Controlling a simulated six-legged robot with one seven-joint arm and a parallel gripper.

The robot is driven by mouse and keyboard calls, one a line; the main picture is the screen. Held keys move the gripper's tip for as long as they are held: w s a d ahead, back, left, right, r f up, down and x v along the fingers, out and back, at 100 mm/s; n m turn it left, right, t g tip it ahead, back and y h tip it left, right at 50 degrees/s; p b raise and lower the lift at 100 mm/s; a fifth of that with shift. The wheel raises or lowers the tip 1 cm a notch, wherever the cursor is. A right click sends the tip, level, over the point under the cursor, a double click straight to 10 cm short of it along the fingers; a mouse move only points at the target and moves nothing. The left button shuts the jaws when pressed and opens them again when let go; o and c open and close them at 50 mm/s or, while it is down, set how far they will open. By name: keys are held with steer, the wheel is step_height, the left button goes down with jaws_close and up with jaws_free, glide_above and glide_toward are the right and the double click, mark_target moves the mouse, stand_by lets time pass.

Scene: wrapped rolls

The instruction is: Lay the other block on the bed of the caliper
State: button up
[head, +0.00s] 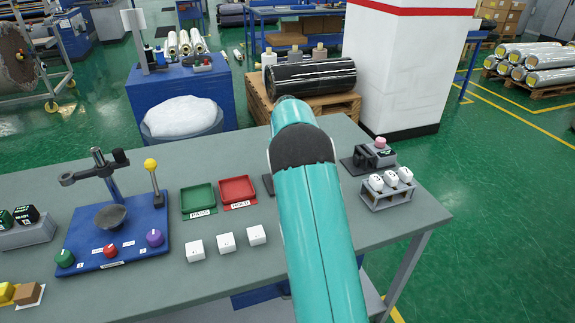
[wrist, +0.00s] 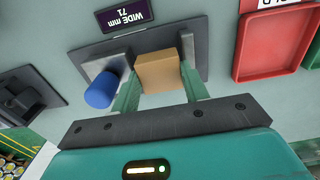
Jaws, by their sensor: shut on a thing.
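In the wrist view, my gripper (wrist: 158,88) has its two greenish fingers on either side of a tan block (wrist: 158,72), shut on it. The block is over the dark bed of the caliper (wrist: 192,52), between its upright jaws; whether it touches the bed I cannot tell. A blue cylinder (wrist: 103,90) is beside one jaw, and the display (wrist: 122,14) reads "WIDE mm 71". In the head view my arm hides the gripper and most of the caliper. A yellow block (head: 6,292) and a brown block (head: 28,294) show at the left edge.
A green PASS tray (head: 199,198) and a red HOLD tray (head: 238,190) lie left of my arm. Several white cubes (head: 226,243) stand in front. A blue base with knobs (head: 112,235) is at left, a rack of white pieces (head: 390,190) at right.

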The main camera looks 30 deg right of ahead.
steer(key=shift+f, duration=0.1)
stand_by(0.6)
steer(key=shift+f, duration=0.5)
steer(key=o, duration=1.1)
steer(key=shift+c, duration=0.2)
